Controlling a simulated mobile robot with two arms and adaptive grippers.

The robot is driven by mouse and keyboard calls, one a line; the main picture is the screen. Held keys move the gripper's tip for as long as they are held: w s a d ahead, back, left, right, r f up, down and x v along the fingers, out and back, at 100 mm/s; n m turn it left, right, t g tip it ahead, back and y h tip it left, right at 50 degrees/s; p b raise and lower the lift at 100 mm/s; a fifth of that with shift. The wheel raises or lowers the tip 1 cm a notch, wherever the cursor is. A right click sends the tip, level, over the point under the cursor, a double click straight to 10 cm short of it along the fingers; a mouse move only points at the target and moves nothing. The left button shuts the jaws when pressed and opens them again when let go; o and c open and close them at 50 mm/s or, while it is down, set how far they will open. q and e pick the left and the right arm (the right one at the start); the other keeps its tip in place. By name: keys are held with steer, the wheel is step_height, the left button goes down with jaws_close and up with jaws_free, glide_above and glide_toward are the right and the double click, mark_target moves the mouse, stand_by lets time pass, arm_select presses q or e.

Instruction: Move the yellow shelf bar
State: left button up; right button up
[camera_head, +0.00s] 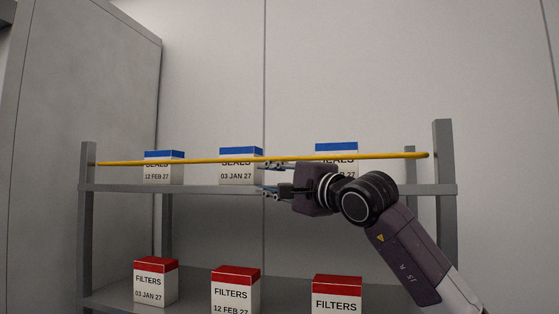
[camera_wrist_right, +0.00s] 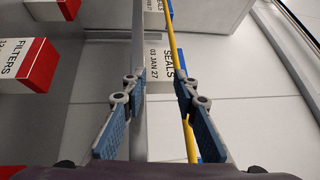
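The yellow shelf bar (camera_head: 210,160) runs nearly level across the front of the upper shelf, between the two front posts, in the head view. It crosses in front of the seals boxes. My right gripper (camera_head: 268,178) points left, with its fingers at and just below the bar's middle. In the right wrist view, the bar (camera_wrist_right: 174,45) passes close to the right-hand finger and is partly hidden by it. The right gripper (camera_wrist_right: 158,90) is open, with a clear gap and nothing gripped. Whether a finger touches the bar cannot be told. My left gripper is not in view.
Blue-topped seals boxes (camera_head: 237,165) stand on the upper shelf (camera_head: 115,188), one close to the right gripper. Red-topped filters boxes (camera_head: 235,290) stand on the lower shelf. Grey posts (camera_head: 443,190) bound the rack. A grey cabinet (camera_head: 85,80) stands left; the wall above is clear.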

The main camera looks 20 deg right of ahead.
mark_target(277, 159)
steer(key=d+r+t+h, duration=0.1)
steer(key=d+r+h, duration=0.2)
steer(key=d+r, duration=0.15)
steer(key=p+x, duration=0.1)
steer(key=x, duration=0.1)
steer(key=p+x, duration=0.3)
steer(key=x, duration=0.1)
steer(key=shift+w+d, duration=0.2)
steer(key=shift+d, duration=0.05)
steer(key=shift+w+f+p, duration=0.1)
steer(key=shift+w+p, duration=0.15)
steer(key=shift+p, duration=0.05)
steer(key=shift+c, duration=0.4)
jaws_close()
